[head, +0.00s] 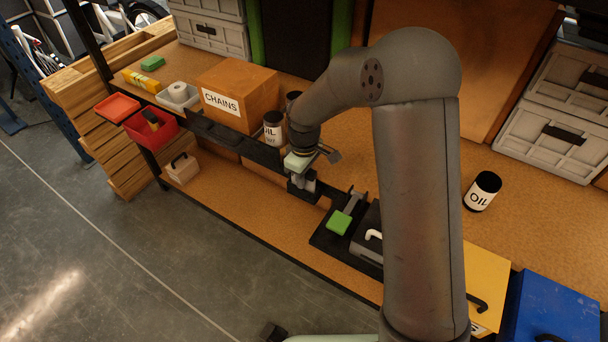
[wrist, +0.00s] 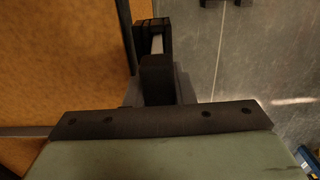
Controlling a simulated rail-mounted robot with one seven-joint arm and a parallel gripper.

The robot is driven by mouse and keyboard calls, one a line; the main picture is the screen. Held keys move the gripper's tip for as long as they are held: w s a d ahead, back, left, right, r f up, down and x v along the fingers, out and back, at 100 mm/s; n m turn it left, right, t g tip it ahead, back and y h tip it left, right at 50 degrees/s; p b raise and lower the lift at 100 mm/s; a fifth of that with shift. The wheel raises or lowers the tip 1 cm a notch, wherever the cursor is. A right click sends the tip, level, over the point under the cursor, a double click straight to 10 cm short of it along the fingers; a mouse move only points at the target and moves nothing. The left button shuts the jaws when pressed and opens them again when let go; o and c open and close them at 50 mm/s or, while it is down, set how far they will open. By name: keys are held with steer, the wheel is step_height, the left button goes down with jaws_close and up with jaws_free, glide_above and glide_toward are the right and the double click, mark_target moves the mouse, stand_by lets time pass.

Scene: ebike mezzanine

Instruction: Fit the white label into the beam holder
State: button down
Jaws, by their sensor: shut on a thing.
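My gripper (head: 302,184) is at the front edge of the bench, by the dark beam (head: 262,155). In the wrist view my gripper (wrist: 154,28) is shut on a thin pale strip, which looks like the white label (wrist: 157,44) seen edge-on. Its face is hidden between the dark fingers. In the wrist view the fingers are just right of the dark edge of the beam (wrist: 126,28), over the floor side. The beam holder cannot be made out; my gripper and wrist hide that part of the beam. I cannot tell whether the label touches it.
An oil can (head: 273,129) and the CHAINS box (head: 236,96) stand behind the beam, left of my wrist. A black tray with a green block (head: 340,222) is to the right. Red bins (head: 152,130) hang at the left. Open floor (head: 110,240) lies in front.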

steer(key=shift+f+b, duration=0.35)
steer(key=shift+f, duration=0.2)
steer(key=c, duration=1.1)
jaws_free()
steer(key=shift+c, duration=0.2)
steer(key=shift+r, duration=0.55)
step_height(320, 180, up, 16)
steer(key=shift+r, duration=0.2)
steer(key=shift+s, duration=0.1)
